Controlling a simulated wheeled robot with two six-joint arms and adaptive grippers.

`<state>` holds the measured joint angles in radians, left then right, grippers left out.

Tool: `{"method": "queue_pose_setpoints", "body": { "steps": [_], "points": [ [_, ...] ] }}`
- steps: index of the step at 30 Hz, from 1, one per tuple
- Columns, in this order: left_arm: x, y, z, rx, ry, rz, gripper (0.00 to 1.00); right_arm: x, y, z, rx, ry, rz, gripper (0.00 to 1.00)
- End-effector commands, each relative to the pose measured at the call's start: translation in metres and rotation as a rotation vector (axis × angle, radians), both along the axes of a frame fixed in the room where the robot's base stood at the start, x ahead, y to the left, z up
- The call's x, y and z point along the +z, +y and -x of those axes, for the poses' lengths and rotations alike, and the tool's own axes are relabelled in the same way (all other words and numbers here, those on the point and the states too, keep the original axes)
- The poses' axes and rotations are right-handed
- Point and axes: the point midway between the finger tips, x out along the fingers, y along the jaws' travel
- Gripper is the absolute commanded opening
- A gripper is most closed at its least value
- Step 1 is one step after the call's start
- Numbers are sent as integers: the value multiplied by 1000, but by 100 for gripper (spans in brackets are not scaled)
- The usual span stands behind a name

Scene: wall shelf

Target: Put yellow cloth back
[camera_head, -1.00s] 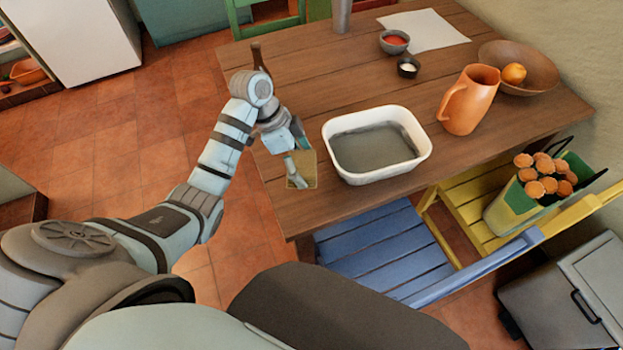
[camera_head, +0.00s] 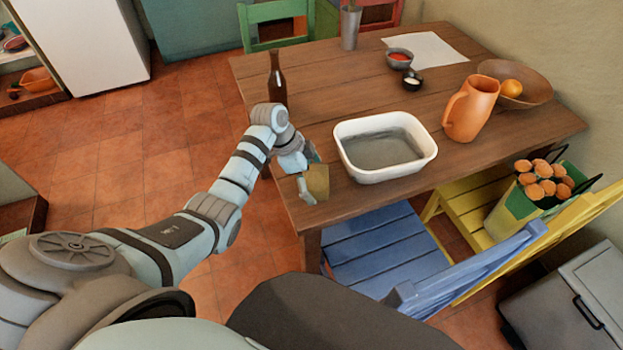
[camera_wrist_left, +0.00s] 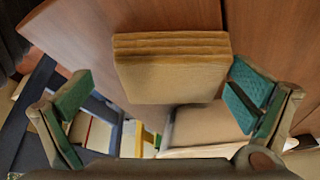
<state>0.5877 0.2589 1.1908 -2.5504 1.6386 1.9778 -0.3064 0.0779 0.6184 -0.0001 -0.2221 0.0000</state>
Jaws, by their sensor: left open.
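The folded yellow cloth (camera_head: 318,181), a tan square pad of several layers, is at the table's near left edge. It also shows in the left wrist view (camera_wrist_left: 170,75), in front of the wooden tabletop. My left gripper (camera_head: 309,176) is at the cloth, its fingers spread. In the left wrist view the open fingers (camera_wrist_left: 160,95) stand to the left and right of the cloth, with gaps. Whether the cloth rests on the table or touches a finger, I cannot tell. My right gripper is not in view.
A white basin (camera_head: 400,170) with grey contents stands just right of the cloth on the table (camera_head: 290,205). A brown bottle (camera_head: 277,80) is behind my left wrist. An orange jug (camera_head: 471,109) and a bowl (camera_head: 541,91) stand farther right. A blue chair (camera_head: 375,245) is at the near side.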

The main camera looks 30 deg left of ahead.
Motion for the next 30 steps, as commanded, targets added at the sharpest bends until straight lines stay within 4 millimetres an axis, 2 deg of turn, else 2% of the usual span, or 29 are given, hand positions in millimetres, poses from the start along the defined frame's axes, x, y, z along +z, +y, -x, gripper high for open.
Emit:
{"method": "queue_pose_setpoints", "body": {
  "steps": [4,7,15,18,22,30],
  "points": [
    [2,1,1,1,0,0,100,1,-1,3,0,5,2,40],
    [16,6,2,2,-2,-1,100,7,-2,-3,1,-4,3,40],
    [83,31,15,0,-2,-2,100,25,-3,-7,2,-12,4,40],
    [101,38,18,1,-2,-1,100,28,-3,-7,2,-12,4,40],
    [111,41,21,0,0,1,100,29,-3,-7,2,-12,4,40],
    [111,42,21,1,1,1,100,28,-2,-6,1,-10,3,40]
  ]
}}
